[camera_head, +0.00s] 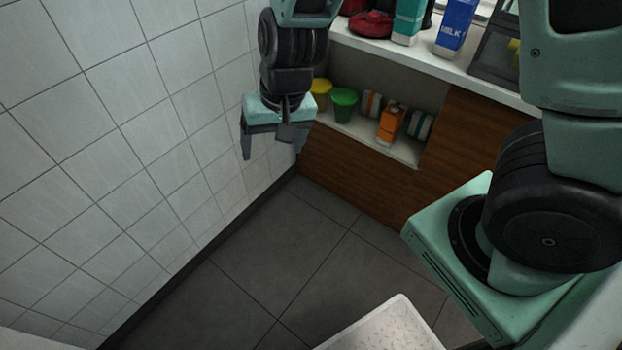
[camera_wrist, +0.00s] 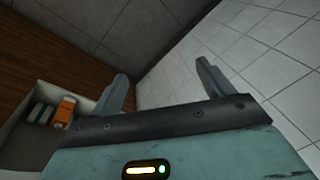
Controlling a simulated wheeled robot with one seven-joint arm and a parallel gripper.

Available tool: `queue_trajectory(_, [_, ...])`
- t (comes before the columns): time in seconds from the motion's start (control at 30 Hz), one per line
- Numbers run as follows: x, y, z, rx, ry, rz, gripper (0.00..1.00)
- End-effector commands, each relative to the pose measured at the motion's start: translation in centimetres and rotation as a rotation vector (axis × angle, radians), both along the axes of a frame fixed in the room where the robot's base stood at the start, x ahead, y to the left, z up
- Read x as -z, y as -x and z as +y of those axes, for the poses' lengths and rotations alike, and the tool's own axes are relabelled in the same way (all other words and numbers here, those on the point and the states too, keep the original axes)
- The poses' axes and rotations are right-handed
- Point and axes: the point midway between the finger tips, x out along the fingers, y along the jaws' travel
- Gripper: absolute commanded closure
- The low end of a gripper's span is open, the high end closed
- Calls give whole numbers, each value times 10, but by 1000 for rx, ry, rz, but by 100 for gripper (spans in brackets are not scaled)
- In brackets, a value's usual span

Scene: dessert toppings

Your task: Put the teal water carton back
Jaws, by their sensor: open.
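A teal carton (camera_head: 408,22) stands upright on the white counter at the top of the head view, left of a blue milk carton (camera_head: 455,25). Its upper part is cut off by the frame edge. My gripper (camera_head: 272,150) hangs in the air left of the counter, near the tiled wall, pointing down. In the wrist view my gripper (camera_wrist: 162,82) has its two fingers wide apart with nothing between them. The teal carton does not show in the wrist view.
A shelf niche (camera_head: 398,152) under the counter (camera_head: 440,58) holds a yellow cup (camera_head: 321,92), a green cup (camera_head: 343,104), an orange carton (camera_head: 391,123) and striped items. A red object (camera_head: 371,24) is on the counter. The tiled wall (camera_head: 110,130) is close on the left; the grey floor is clear.

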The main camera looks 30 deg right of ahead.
Motion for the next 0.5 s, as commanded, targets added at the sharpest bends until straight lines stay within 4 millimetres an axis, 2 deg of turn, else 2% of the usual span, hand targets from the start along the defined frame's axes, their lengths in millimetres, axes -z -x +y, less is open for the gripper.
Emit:
queue_trajectory(0.03, [-21, 27, 18, -123, -24, 13, 20])
queue_trajectory(0.1, [-43, 65, 33, -299, -24, 34, 20])
queue_trajectory(0.23, [-71, 125, 38, -575, 35, 50, 20])
queue_trajectory(0.33, [-82, 155, 31, -715, 98, 53, 20])
queue_trajectory(0.5, [-89, 175, 22, -822, 163, 53, 20])
